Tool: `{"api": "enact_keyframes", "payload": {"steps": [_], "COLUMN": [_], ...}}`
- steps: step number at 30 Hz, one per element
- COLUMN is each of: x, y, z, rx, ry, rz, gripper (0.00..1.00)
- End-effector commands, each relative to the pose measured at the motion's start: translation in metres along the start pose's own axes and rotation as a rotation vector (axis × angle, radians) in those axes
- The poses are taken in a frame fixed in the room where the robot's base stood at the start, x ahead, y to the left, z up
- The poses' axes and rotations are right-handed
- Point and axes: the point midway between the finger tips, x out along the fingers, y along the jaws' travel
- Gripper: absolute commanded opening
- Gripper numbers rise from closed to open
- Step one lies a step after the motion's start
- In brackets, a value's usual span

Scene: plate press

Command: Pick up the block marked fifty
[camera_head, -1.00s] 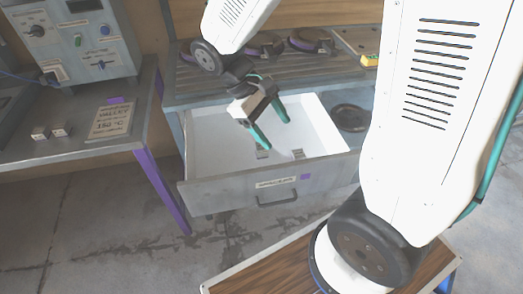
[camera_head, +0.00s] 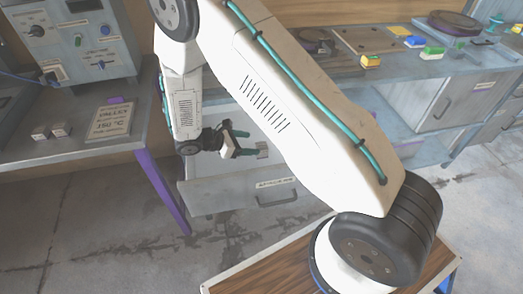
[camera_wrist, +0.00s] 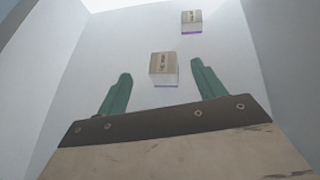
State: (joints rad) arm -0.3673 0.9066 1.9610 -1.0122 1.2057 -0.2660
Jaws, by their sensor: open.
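An open drawer (camera_head: 215,201) with pale inner walls holds two small blocks. My gripper (camera_wrist: 160,84) is open and empty. In the head view my gripper (camera_head: 249,143) is inside the drawer, with a block (camera_head: 262,150) by its fingertips; my arm hides much of the drawer.
Two small blocks (camera_head: 50,131) lie on the left bench beside a sign (camera_head: 110,121) reading 150 °C. A control box (camera_head: 80,42) stands behind. Coloured blocks (camera_head: 371,61) sit on the back bench. Drawer walls stand close around my gripper.

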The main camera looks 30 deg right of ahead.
Motion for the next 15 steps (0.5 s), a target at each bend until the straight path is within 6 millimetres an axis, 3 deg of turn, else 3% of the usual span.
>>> {"api": "enact_keyframes", "payload": {"steps": [8, 15], "x": [0.027, 0.061], "y": [-0.002, -0.004], "z": [-0.004, -0.011], "rx": [0.001, 0.003], "ry": [0.001, 0.001], "rz": [-0.005, -0.006], "gripper": [0.69, 0.69]}}
